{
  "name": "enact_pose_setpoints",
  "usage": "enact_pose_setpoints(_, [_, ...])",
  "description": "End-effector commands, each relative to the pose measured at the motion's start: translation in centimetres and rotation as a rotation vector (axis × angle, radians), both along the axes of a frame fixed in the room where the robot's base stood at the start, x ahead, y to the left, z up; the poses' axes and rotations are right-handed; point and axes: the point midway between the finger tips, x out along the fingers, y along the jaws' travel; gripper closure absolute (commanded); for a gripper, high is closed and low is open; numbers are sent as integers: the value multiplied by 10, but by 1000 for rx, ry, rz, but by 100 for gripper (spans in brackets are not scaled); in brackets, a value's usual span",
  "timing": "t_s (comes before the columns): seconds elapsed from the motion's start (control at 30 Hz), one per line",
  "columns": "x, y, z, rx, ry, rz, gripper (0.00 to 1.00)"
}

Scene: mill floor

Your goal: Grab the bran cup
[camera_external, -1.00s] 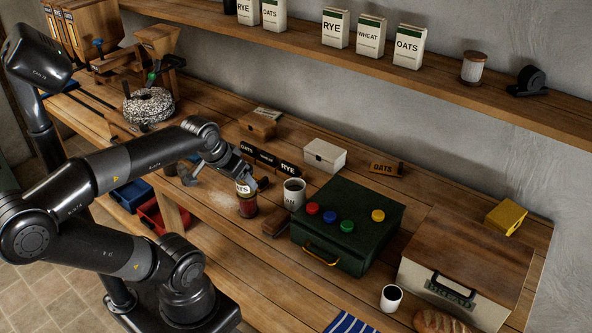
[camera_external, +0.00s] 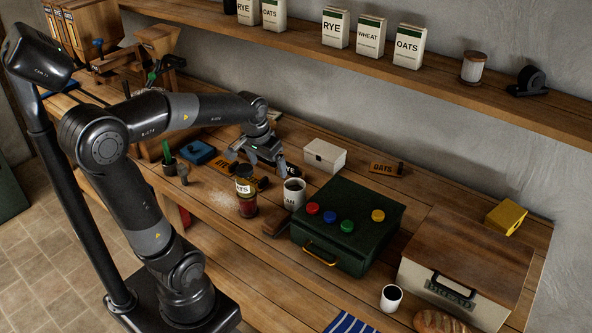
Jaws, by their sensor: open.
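The white cup (camera_external: 293,196) stands upright on the bench, with dark contents. Only the letters "AN" show on its side, so I cannot read the whole label. My gripper (camera_external: 260,164) is open and empty. In the picture it appears above and left of the cup, over the dark label blocks, and apart from the cup. A jar labelled "ATS" (camera_external: 246,201), with red in its lower part, stands just left of the cup.
A green case (camera_external: 350,250) with coloured knobs stands close right of the cup. A small brown block (camera_external: 276,224) lies in front. A white box (camera_external: 324,155) is behind. Another white cup (camera_external: 391,298) stands near the bread box (camera_external: 460,294). Pale powder lies near the jar.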

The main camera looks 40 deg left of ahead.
Motion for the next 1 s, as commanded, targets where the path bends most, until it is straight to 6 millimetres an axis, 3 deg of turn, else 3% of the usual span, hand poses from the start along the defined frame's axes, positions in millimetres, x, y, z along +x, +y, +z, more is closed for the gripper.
enact_pose_setpoints(0.3, [72,-3,-53,-2,156,16,12])
enact_pose_setpoints(0.5, [102,-5,-85,-1,226,25,12])
enact_pose_setpoints(0.77, [112,-6,-109,-1,254,28,12])
enact_pose_setpoints(1.0, [112,-6,-146,-1,253,27,12])
